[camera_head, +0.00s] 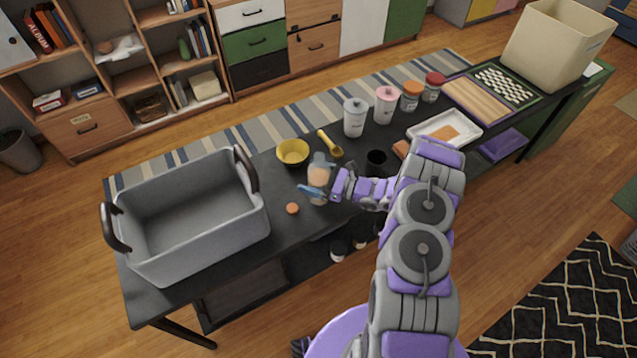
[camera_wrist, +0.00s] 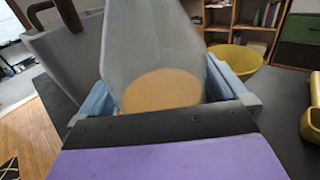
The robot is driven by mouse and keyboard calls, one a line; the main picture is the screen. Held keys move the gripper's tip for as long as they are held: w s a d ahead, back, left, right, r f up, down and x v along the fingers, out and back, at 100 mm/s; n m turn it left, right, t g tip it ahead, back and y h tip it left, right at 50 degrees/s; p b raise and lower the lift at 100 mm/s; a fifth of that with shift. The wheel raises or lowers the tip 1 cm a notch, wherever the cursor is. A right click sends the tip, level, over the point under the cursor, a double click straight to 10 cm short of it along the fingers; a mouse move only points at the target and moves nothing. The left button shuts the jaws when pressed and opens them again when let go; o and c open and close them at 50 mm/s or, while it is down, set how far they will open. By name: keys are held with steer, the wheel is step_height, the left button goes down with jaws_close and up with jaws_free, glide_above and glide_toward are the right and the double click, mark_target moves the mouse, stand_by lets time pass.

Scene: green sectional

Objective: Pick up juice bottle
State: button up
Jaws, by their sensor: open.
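A grey bin (camera_head: 190,215) with dark handles stands left on the table (camera_head: 285,245). A yellow bowl (camera_head: 292,152), a yellow scoop (camera_head: 330,144) and a small orange object (camera_head: 292,208) are close by.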

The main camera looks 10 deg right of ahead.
steer(key=shift+d, duration=0.45)
steer(key=c, duration=0.6)
steer(key=shift+a, duration=0.25)
steer(key=c, duration=0.5)
steer(key=shift+c, duration=1.4)
